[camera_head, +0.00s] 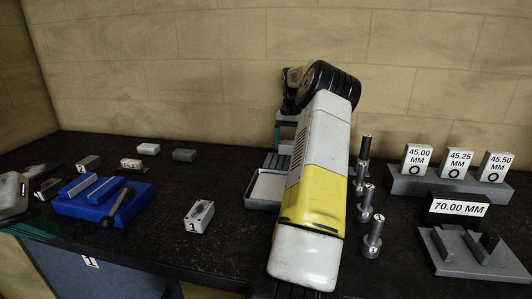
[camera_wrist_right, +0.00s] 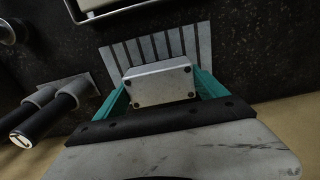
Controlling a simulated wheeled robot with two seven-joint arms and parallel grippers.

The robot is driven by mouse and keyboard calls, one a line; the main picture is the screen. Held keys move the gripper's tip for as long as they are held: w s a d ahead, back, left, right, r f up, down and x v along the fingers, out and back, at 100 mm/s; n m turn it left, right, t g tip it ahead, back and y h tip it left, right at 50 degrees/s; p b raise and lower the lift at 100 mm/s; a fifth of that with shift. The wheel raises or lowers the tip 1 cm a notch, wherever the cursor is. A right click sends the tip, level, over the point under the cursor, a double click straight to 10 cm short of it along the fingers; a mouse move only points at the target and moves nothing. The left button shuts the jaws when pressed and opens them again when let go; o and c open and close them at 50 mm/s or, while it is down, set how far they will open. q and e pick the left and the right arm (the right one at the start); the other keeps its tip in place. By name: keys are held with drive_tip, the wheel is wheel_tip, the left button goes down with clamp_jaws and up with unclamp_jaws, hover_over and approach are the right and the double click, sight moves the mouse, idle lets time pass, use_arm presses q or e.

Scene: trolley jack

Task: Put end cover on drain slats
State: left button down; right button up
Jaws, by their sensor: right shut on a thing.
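The end cover (camera_wrist_right: 160,86) is a light grey block with small dark holes at its corners, seen in the right wrist view. My right gripper (camera_wrist_right: 162,92) is shut on it, with a teal finger on each side. The drain slats (camera_wrist_right: 158,46), a row of grey bars with dark gaps, lie just beyond the cover and are partly hidden by it. I cannot tell whether the two touch. In the head view the slats (camera_head: 275,162) are mostly hidden behind my right arm. My left gripper (camera_head: 36,230) is cut off at the left edge.
A light tray (camera_head: 265,188) stands in front of the slats. Several upright pins (camera_head: 364,196) stand right of my arm. A blue fixture (camera_head: 102,203) and small blocks (camera_head: 148,149) are on the left. Labelled gauge blocks (camera_head: 448,185) are on the right.

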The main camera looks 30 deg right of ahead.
drive_tip(key=shift+w+d, duration=0.1)
drive_tip(key=shift+d, duration=0.05)
drive_tip(key=shift+f, duration=1.7)
drive_tip(key=shift+f, duration=0.15)
drive_tip(key=o, duration=2)
